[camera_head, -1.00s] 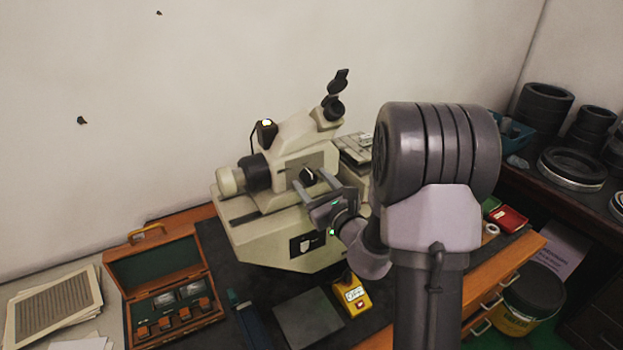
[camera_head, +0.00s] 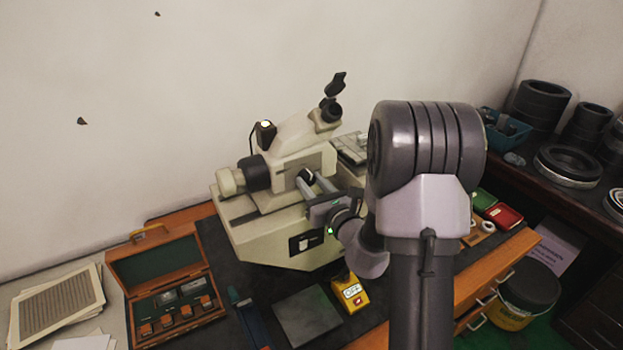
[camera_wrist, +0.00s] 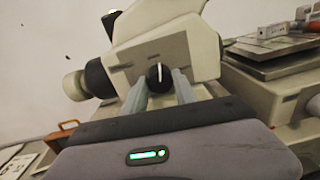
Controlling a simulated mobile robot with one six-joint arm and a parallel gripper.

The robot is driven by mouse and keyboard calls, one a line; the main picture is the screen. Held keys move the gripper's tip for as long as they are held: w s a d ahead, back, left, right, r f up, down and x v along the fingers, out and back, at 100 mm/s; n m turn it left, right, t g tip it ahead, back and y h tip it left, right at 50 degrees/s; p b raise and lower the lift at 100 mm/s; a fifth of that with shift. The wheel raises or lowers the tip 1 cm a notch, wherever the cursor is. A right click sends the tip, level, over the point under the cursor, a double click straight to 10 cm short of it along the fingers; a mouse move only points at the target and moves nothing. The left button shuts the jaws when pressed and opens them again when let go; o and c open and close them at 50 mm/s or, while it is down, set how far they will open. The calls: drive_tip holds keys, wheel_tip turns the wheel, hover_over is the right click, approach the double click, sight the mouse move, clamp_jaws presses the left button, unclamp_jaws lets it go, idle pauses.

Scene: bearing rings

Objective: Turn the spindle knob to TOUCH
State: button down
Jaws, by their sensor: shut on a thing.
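The spindle knob (camera_wrist: 159,75) is a small black knob with a white pointer line, on the front face of the cream measuring machine (camera_head: 270,235). In the wrist view the pointer stands nearly upright. Marks on the face around the knob are too small to read. My gripper (camera_wrist: 161,84) has one finger on each side of the knob and is shut on it. In the head view the knob (camera_head: 306,177) shows as a dark spot at the tips of my gripper (camera_head: 309,182), partly covered by the fingers.
A yellow box (camera_head: 351,293) and a grey plate (camera_head: 307,317) lie on the dark mat in front of the machine. An open wooden case (camera_head: 165,275) stands at left. Black rings (camera_head: 572,165) sit on the right shelf. The machine's black-and-cream drum (camera_head: 240,177) is left of the knob.

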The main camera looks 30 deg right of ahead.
drive_tip(key=m+p, duration=0.3)
drive_tip(key=m, duration=0.1)
drive_tip(key=shift+r+p, duration=0.2)
drive_tip(key=shift+p, duration=0.1)
drive_tip(key=m+p, duration=0.3)
drive_tip(key=m, duration=0.1)
drive_tip(key=m+p, duration=0.3)
drive_tip(key=m, duration=0.1)
drive_tip(key=shift+m+y+p, duration=0.3)
drive_tip(key=shift+m+p, duration=0.85)
drive_tip(key=shift+m, duration=0.15)
drive_tip(key=shift+f, duration=0.1)
drive_tip(key=c, duration=1)
unclamp_jaws()
